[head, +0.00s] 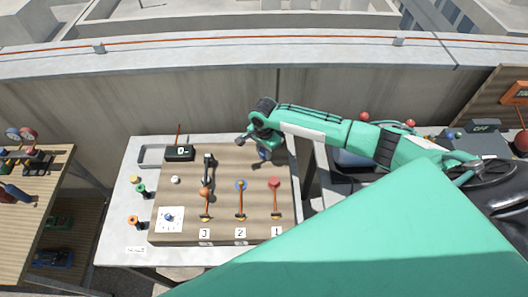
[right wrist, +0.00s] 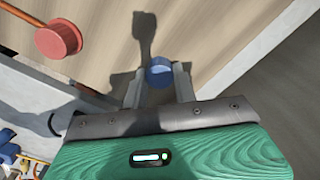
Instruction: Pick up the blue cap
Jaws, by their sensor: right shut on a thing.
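A small round blue cap (right wrist: 160,75) sits between the two fingers of my right gripper (right wrist: 158,86) in the right wrist view. The fingers are shut on its sides. In the head view my right gripper (head: 264,153) hangs over the upper right part of the wooden board (head: 222,222), and the cap is hard to make out there. A round blue piece (head: 240,185) shows on the board at the middle line, above label 2. My left gripper is out of view.
A red cap (head: 274,182) is on the line above label 1; it also shows in the right wrist view (right wrist: 58,40). A black-handled valve (head: 208,165) stands above label 3. Gauges (head: 27,134) are on the left bench. A parapet wall (head: 200,95) runs behind.

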